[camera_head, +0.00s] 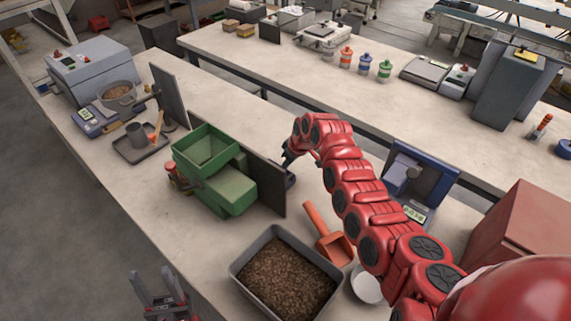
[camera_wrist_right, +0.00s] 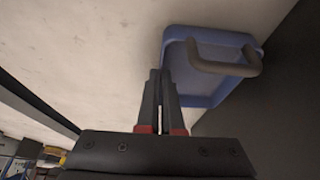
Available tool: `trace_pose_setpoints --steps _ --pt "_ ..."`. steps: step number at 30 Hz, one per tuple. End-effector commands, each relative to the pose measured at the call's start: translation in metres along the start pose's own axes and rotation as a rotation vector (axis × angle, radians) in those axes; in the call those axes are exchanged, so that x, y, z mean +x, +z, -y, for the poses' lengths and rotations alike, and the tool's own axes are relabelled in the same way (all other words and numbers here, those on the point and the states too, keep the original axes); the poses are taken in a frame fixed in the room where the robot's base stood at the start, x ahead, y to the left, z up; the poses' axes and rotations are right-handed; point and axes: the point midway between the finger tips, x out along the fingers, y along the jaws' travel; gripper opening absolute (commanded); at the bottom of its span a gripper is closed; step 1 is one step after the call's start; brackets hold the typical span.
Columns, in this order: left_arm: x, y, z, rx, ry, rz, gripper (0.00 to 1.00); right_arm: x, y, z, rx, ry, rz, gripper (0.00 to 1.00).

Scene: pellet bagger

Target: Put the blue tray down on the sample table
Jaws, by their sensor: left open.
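In the right wrist view the blue tray (camera_wrist_right: 215,92), with a grey arched handle (camera_wrist_right: 228,68), is over the pale table top (camera_wrist_right: 90,50). My right gripper (camera_wrist_right: 162,74) has its fingers close together at the tray's left rim, with the rim between them; the handle is to their right. I cannot tell whether the tray touches the table. In the head view my red right arm reaches to the dark panel behind the green machine, and its gripper (camera_head: 290,157) is small and partly hidden. My left gripper (camera_head: 160,290) is open and empty at the lower left.
A dark upright panel (camera_head: 268,185) stands beside the green machine (camera_head: 222,182). A grey bin of brown pellets (camera_head: 240,262), an orange scoop (camera_head: 331,238) and a white bowl (camera_head: 366,286) are near. A blue-framed device (camera_head: 428,165) stands behind my arm.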

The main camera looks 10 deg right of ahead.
Motion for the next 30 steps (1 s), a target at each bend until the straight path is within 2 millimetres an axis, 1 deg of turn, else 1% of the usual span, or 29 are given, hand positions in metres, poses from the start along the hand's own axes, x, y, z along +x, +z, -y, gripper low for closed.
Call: trace_pose_setpoints --steps 6,9,11,12,19,22,24,26,30 --pt "-0.004 0.001 0.000 0.000 0.000 0.000 0.50 0.004 0.002 0.000 0.000 0.000 0.000 0.00" --pt "-0.003 0.000 0.000 0.000 0.000 0.000 0.50 0.003 0.001 0.000 0.000 0.000 0.001 0.19" --pt "-0.003 0.000 0.000 0.000 0.000 0.000 0.50 0.003 0.001 0.000 0.000 0.000 0.001 0.30" --pt "-0.003 0.000 0.000 0.000 0.000 0.000 0.50 0.003 0.001 0.000 0.000 -0.001 0.001 0.33" --pt "-0.003 0.000 0.000 0.000 0.000 0.000 0.50 0.002 0.001 0.000 0.000 0.000 0.001 0.33" --pt "0.002 0.000 0.000 0.000 0.000 0.000 0.50 -0.002 -0.001 0.000 0.000 0.000 0.001 0.33" --pt "-0.002 0.000 0.000 0.000 0.000 0.000 0.50 -0.002 0.001 0.000 0.000 0.000 0.001 0.33" --pt "-0.004 0.001 0.000 0.000 0.000 0.000 0.50 -0.005 0.001 0.000 0.000 0.000 0.001 0.33" --pt "-0.009 0.002 0.000 0.000 0.000 0.000 0.50 -0.020 0.000 -0.001 0.000 0.002 -0.003 0.33"
